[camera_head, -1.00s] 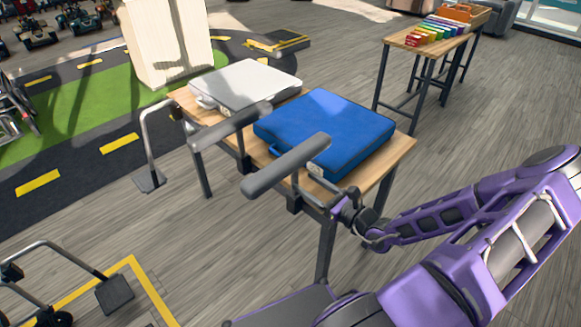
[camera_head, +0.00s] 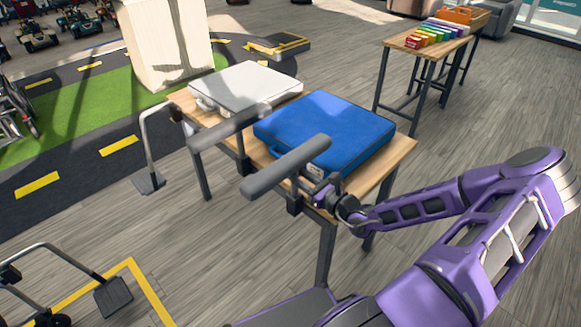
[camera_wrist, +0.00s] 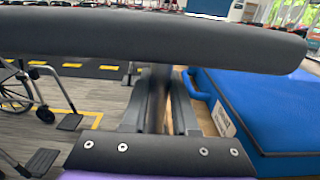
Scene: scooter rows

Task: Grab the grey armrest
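Two grey armrests are fixed by brackets along the left edge of the wooden table. The nearer grey armrest (camera_head: 287,166) is a long padded bar on a dark post; the farther grey armrest (camera_head: 228,128) is like it. My gripper (camera_head: 318,190) is beside the nearer armrest's post, just below and right of its pad. In the wrist view that armrest (camera_wrist: 150,36) spans the top of the picture. My gripper's fingers (camera_wrist: 166,105) point forward beneath it, with a narrow gap between them. The post shows beyond that gap. I see no grip on the armrest.
A white-grey cushion (camera_head: 245,83) lies farther back. A footrest (camera_head: 150,180) hangs at the table's left. The floor at left front holds another footrest (camera_head: 113,297).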

